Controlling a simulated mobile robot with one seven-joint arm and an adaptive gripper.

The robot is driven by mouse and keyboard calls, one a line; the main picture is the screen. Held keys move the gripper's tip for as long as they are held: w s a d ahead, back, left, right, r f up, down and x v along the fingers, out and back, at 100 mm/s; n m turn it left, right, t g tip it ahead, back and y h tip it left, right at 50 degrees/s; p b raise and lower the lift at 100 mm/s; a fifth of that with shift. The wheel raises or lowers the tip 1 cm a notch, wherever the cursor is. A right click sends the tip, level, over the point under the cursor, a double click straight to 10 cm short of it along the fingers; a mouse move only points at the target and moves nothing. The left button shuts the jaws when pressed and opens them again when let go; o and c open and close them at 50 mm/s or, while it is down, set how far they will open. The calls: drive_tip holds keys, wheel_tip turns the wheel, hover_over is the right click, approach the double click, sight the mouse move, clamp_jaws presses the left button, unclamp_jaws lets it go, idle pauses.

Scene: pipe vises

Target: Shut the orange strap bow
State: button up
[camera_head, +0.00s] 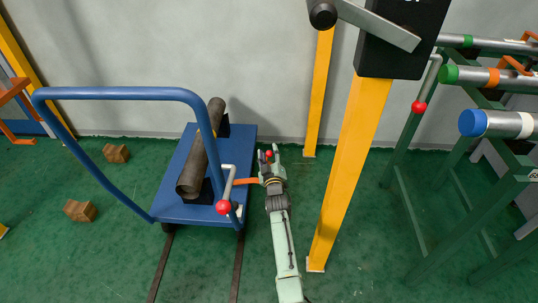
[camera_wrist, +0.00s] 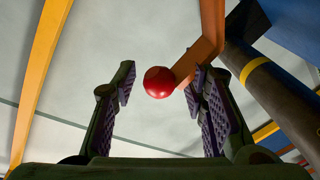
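The orange strap bow (camera_head: 246,181) sticks out to the right from the side of the blue cart (camera_head: 247,144), swung away from the dark pipe (camera_head: 202,148). In the wrist view the bow (camera_wrist: 208,32) bends down to a red ball knob (camera_wrist: 159,82). My gripper (camera_head: 269,152) is right of the cart, beside the bow's outer end. In the wrist view my gripper (camera_wrist: 162,76) is open, its padded fingers on either side of the knob, with a visible gap on the left. Contact on the right is hard to tell.
A grey lever with a red ball (camera_head: 223,207) stands at the cart's near right corner. The blue push handle (camera_head: 120,93) arches left of it. A yellow post (camera_head: 346,170) stands right of my arm. A green rack (camera_head: 450,240) with pipes is farther right. Wooden blocks (camera_head: 80,210) lie at left.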

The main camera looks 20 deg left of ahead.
drive_tip(key=shift+w, duration=0.1)
drive_tip(key=shift+c, duration=0.5)
drive_tip(key=c, duration=0.8)
drive_tip(key=shift+d+r, duration=0.1)
clamp_jaws()
